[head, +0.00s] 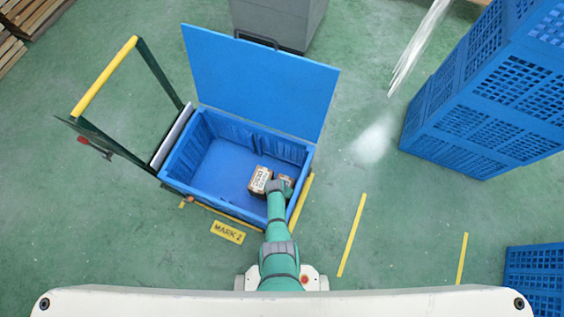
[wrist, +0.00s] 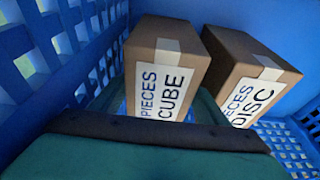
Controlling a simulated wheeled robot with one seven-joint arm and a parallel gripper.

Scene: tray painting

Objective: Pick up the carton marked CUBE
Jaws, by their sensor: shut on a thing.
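The carton marked CUBE (wrist: 165,62) is brown with a white label and pale tape, and stands in the middle of the wrist view. My gripper (wrist: 157,102) has a teal finger on each side of it and is shut on it. The lower part of its label is hidden by my gripper's body. In the head view my gripper (head: 281,186) is down inside the blue crate (head: 215,165), near its right wall, and mostly covers this carton (head: 287,179). I cannot tell whether the carton touches the crate floor.
A carton marked DISC (wrist: 250,68) stands close on the right in the wrist view; it is the left carton (head: 260,180) in the head view. The crate's blue lid (head: 260,80) stands open behind. A yellow-handled cart (head: 105,75) is at left. Stacked blue crates (head: 480,100) stand right.

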